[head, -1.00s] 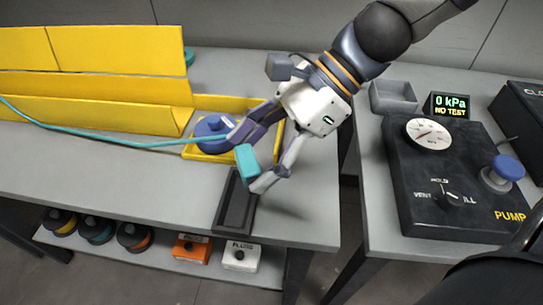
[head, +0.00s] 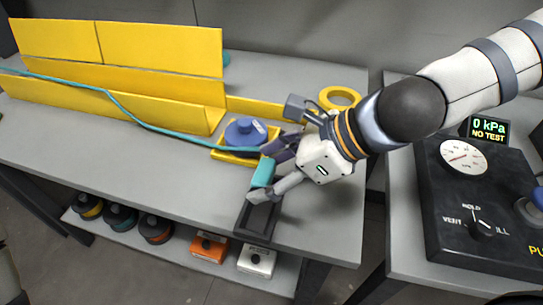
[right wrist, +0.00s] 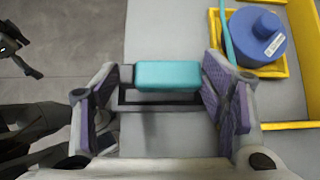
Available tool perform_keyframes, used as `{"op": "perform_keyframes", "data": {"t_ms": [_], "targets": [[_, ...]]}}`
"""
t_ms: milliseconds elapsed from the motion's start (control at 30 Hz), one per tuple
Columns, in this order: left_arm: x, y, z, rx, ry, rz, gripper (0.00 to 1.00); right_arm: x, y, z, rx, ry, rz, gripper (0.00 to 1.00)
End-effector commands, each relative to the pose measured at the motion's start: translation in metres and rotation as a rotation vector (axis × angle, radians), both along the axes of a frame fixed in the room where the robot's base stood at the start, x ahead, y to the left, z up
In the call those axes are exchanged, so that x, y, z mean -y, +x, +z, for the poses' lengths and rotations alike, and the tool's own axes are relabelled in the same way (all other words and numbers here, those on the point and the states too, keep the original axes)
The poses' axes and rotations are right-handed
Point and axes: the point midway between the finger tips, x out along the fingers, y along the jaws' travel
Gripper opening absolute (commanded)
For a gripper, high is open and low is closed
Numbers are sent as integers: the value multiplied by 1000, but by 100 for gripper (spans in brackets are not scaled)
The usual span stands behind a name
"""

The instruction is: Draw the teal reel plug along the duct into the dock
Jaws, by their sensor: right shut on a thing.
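The teal reel plug (head: 263,172) is a rounded block at the end of a thin teal line. My right gripper (head: 268,180) is shut on it, and the plug also shows between the fingers in the right wrist view (right wrist: 167,75). The plug is held over the far end of the dark, open-topped dock (head: 258,219); I cannot tell whether it touches it. The teal line runs back past a blue reel (head: 245,131) into the yellow duct (head: 150,82). A dark, finger-like shape at the right wrist view's left edge may be my left gripper; its state is unclear.
The blue reel sits in a yellow square frame (head: 232,157). A yellow ring (head: 339,97) lies behind my right gripper. The pump console (head: 480,200) stands on the separate right table. Spools and small boxes (head: 209,247) sit on the lower shelf. The grey bench front is clear.

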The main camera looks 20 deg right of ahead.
Motion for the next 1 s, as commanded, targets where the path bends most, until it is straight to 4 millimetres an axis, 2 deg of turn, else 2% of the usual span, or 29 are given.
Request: {"op": "perform_keyframes", "data": {"t_ms": [233, 400, 1000], "targets": [[0, -1, -1, -6, 0, 0, 100, -4, -4, -33, -6, 1, 2, 44], [0, -4, -4, -16, 0, 0, 100, -6, -6, -49, -5, 0, 3, 44], [0, -5, -5, -20, 0, 0, 100, -7, -6, -56, 0, 0, 3, 44]]}}
